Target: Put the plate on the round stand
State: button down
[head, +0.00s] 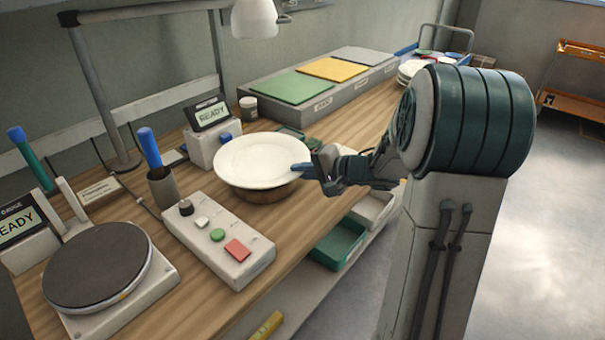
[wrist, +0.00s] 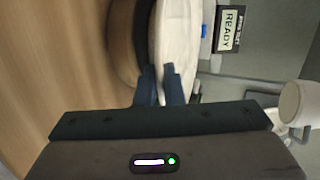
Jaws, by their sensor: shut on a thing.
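The white plate (head: 262,160) is roughly level over a round brown base (head: 262,192) on the wooden bench, covering most of its top. My gripper (head: 306,170) is shut on the right part of the plate's rim. In the wrist view, the gripper's blue fingers (wrist: 160,84) pinch the edge of the plate (wrist: 180,35), and the brown base (wrist: 122,45) with a dark band lies beside it. I cannot tell whether the plate touches the base. A separate round dark disc (head: 97,266) on a pale housing sits bare at the front left.
A control box (head: 218,238) with a knob and buttons stands left of the plate. A "READY" display (head: 209,115) is behind it, and a dark cup (head: 168,185) holds a blue-handled tool. Green and yellow pads (head: 333,69) lie at the back. A green bin (head: 338,243) sits below the bench edge.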

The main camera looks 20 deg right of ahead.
jog(key=shift+r, duration=0.15)
jog(key=c, duration=1.5)
grip_release()
jog(key=shift+c, duration=0.2)
jog(key=shift+d, duration=0.1)
jog(key=p+v, duration=0.2)
jog(key=v, duration=0.9)
jog(key=w+d+r+n+t+h, duration=0.25)
jog(key=r+h, duration=0.25)
jog(key=h, duration=0.6)
jog(key=s+a+f+n+g, duration=0.2)
jog(key=s+a+g, duration=0.1)
jog(key=s, duration=0.4)
jog(key=s+a+f+n+g+y, duration=0.1)
jog(key=s+a+f+n+g, duration=0.1)
jog(key=s+a, duration=0.3)
jog(key=s+a+f+n+g, duration=0.2)
jog(key=s+a+g, duration=0.1)
jog(key=s, duration=0.7)
jog(key=shift+s+a+f+g, duration=0.2)
jog(key=shift+a+f+g, duration=0.2)
jog(key=shift+g, duration=0.45)
